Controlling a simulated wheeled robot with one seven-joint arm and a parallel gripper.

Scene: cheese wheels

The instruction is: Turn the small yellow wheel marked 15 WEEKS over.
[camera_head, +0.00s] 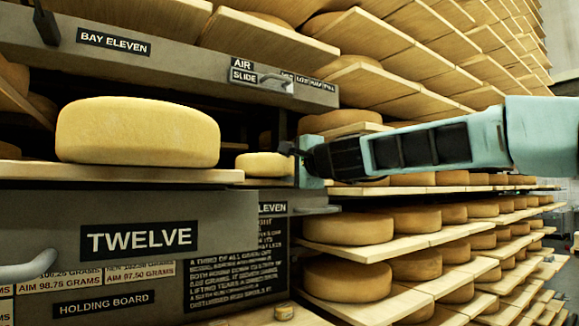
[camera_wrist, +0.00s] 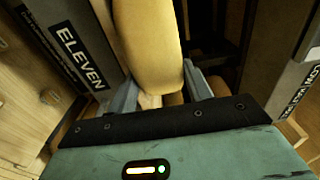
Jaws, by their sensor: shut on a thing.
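The small yellow wheel (camera_head: 262,165) is in the bay just right of the large wheel, seen from the side and looking about level. No 15 WEEKS mark is legible. My gripper (camera_head: 297,163) reaches in from the right and meets its right side. In the wrist view the small yellow wheel (camera_wrist: 150,45) stands between the two fingers of my gripper (camera_wrist: 160,92), which is shut on it. I cannot tell whether the wheel touches the board under it.
A large pale wheel (camera_head: 138,132) sits on a board at left, above the TWELVE panel (camera_head: 138,239). The grey BAY ELEVEN beam (camera_head: 180,60) runs above the opening. The ELEVEN panel (camera_wrist: 75,52) is close to my gripper. Shelves of wheels (camera_head: 355,228) fill the right.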

